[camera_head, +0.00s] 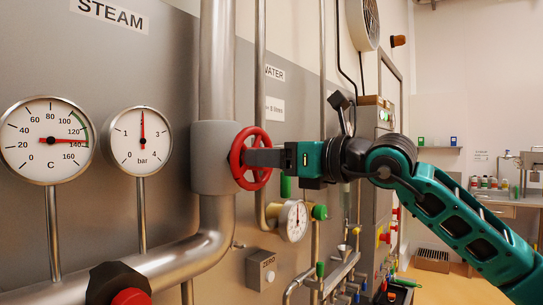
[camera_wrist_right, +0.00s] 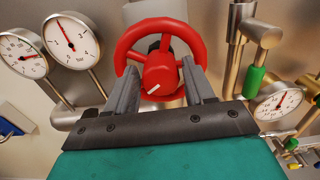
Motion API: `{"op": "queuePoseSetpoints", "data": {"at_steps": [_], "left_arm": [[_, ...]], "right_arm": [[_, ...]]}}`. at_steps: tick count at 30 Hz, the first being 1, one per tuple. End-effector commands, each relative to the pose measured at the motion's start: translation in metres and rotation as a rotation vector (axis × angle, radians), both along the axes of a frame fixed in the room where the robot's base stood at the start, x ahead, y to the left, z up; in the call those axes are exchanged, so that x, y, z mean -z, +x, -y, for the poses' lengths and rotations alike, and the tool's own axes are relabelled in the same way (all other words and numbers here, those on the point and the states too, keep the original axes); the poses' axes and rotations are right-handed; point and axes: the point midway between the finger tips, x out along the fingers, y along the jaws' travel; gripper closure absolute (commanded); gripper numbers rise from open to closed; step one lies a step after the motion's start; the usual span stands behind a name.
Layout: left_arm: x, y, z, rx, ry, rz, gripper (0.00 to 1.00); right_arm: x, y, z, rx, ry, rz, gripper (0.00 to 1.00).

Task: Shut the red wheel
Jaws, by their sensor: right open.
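The red wheel (camera_head: 250,158) sits on a grey valve body (camera_head: 214,157) on the thick steam pipe, below the STEAM label. My right gripper (camera_head: 262,158) reaches in from the right and its fingers are at the wheel. In the right wrist view the red wheel (camera_wrist_right: 160,58) shows its hub with a white mark. The two grey fingers of my right gripper (camera_wrist_right: 160,88) are apart, one on each side of the hub. I cannot tell whether they touch the wheel. My left gripper is not in view.
A temperature gauge (camera_head: 47,142) and a bar gauge (camera_head: 140,140) are left of the wheel. A small gauge (camera_head: 293,221) and a green handle (camera_head: 319,212) are below my right gripper. A dark knob with a red cap (camera_head: 121,285) is at the bottom left. Pipes run below.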

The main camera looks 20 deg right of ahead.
Motion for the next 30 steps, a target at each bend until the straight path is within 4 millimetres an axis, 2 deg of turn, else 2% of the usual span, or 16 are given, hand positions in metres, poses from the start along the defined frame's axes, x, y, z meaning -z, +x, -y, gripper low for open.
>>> {"op": "queuePoseSetpoints", "data": {"at_steps": [2,13,23,30], "left_arm": [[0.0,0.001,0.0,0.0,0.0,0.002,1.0],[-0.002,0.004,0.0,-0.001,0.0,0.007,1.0],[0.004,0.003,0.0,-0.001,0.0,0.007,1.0],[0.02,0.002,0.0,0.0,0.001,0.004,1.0]], "right_arm": [[0.0,0.0,0.0,0.0,0.0,0.0,0.52],[0.0,0.0,0.001,0.001,0.0,0.0,0.87],[0.002,0.0,0.001,0.001,0.038,-0.03,0.88],[0.003,0.0,0.001,0.0,0.154,-0.119,0.88]]}}
